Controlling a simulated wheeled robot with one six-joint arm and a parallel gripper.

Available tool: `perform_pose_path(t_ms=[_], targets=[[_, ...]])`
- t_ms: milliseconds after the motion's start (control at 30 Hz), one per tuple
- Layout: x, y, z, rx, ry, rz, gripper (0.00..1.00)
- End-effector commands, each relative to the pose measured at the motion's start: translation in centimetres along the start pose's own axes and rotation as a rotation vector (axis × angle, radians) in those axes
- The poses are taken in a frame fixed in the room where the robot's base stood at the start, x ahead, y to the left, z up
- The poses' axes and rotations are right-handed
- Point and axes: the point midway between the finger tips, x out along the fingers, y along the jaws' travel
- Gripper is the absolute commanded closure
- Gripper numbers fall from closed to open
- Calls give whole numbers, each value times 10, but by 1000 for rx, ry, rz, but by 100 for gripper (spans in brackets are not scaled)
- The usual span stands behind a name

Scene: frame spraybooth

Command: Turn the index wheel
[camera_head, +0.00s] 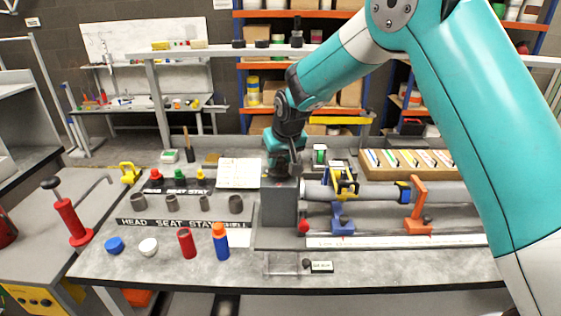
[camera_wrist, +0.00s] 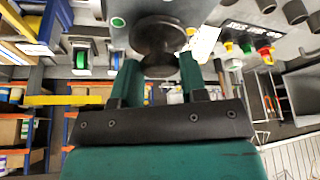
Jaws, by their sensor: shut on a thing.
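The index wheel (camera_wrist: 158,38) is a dark round knob with a flanged rim, set on a grey housing (camera_head: 279,204). My gripper (camera_wrist: 158,76) reaches it with its two green fingers, one on either side, and is shut on it. In the head view my gripper (camera_head: 284,166) points down at the top of the housing. It hides most of the wheel there. A green round mark (camera_wrist: 117,22) shows on the housing beside the wheel in the wrist view.
A grey tube (camera_head: 376,191) runs right from the housing, with blue and orange stands (camera_head: 417,207) below. Cups, coloured knobs and a red cylinder (camera_head: 186,243) stand left on the bench. A blue bottle with orange cap (camera_head: 220,241) stands in front. A tray of coloured strips (camera_head: 408,162) lies behind.

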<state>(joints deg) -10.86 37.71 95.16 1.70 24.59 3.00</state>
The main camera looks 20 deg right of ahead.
Motion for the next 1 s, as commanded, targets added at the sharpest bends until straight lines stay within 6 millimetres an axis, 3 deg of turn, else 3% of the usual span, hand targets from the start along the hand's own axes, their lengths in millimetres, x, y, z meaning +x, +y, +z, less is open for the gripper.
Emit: perform_pose_path(t_ms=[600, 1000], targets=[[1, 4, 0, -527, -4, -220, 84], [1, 5, -1, -749, -4, -313, 84]])
